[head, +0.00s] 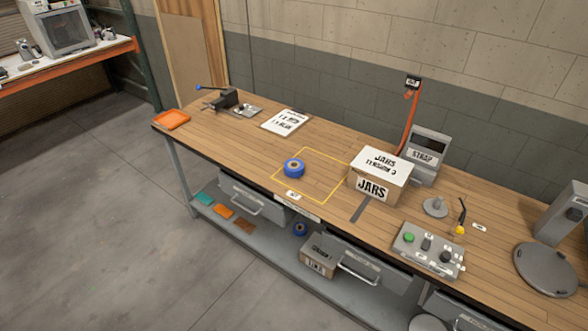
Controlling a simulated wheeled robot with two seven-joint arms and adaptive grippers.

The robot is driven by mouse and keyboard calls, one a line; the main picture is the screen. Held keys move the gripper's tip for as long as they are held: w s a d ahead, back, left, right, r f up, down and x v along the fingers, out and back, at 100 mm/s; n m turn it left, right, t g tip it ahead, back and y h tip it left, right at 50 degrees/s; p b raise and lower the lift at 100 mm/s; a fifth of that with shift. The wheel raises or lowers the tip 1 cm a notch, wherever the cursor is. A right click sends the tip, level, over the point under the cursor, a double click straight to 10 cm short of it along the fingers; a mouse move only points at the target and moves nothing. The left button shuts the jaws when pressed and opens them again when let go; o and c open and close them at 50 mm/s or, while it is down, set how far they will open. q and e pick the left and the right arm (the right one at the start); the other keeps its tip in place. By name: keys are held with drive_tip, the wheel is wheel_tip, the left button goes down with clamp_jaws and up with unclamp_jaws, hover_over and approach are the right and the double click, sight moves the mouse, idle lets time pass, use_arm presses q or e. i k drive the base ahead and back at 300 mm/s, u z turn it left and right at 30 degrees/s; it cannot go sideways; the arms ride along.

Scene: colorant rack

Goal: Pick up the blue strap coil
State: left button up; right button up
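A blue strap coil (294,168) lies on the wooden workbench (250,146), inside a yellow taped outline (326,199) near its left side. Neither of my grippers shows in the head view, and nothing touches the coil on the bench top.
A white-topped jars box (373,188) stands right of the outline, with a strap machine (428,155) behind it. A control panel (428,248) lies further right. A vise (228,99), paper sheet (286,122) and orange tray (172,119) are at the left.

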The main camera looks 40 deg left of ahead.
sight(294, 168)
drive_tip(key=k, duration=0.45)
drive_tip(key=u, duration=0.85)
drive_tip(key=i, duration=1.05)
drive_tip(key=u, duration=0.05)
